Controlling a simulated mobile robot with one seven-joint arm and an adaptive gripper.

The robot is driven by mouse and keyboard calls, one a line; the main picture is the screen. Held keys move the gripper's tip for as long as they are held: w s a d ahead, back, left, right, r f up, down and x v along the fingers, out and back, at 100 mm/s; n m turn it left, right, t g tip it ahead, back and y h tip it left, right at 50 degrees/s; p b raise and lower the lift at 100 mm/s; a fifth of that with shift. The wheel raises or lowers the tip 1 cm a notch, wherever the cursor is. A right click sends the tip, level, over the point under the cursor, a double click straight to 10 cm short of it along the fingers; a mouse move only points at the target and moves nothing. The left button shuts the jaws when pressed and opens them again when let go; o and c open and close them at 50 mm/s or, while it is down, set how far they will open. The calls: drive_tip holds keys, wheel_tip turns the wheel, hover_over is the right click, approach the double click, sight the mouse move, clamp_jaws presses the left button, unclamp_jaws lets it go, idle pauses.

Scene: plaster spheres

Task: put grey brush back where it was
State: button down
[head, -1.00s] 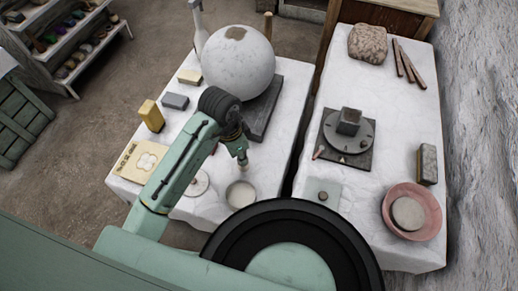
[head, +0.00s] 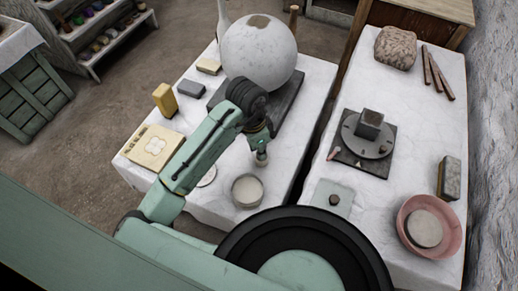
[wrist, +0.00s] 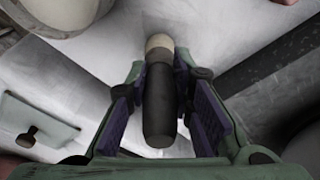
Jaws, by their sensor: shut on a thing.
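My gripper (head: 262,148) is over the left white-covered table, between the white bowl (head: 247,190) and the big sphere. It is shut on the grey brush (wrist: 159,105), which has a dark grey handle and a pale tip. In the wrist view the handle lies between the purple finger pads of my gripper (wrist: 163,82). In the head view only the brush's pale tip (head: 261,160) shows below the gripper. I cannot tell whether the tip touches the cloth.
The large plaster sphere (head: 259,50) sits on a dark slab (head: 285,105) behind my gripper. A yellow block (head: 165,100), grey block (head: 191,88) and cream board (head: 150,150) lie left. The right table holds a turntable (head: 352,140) and a pink basin (head: 408,238).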

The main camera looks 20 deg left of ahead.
drive_tip(key=c, duration=1.4)
unclamp_jaws()
drive_tip(key=r, duration=0.4)
drive_tip(key=r+p, duration=0.1)
drive_tip(key=r, duration=0.3)
drive_tip(key=s+a+r, duration=0.1)
drive_tip(key=r, duration=0.3)
drive_tip(key=shift+p, duration=0.4)
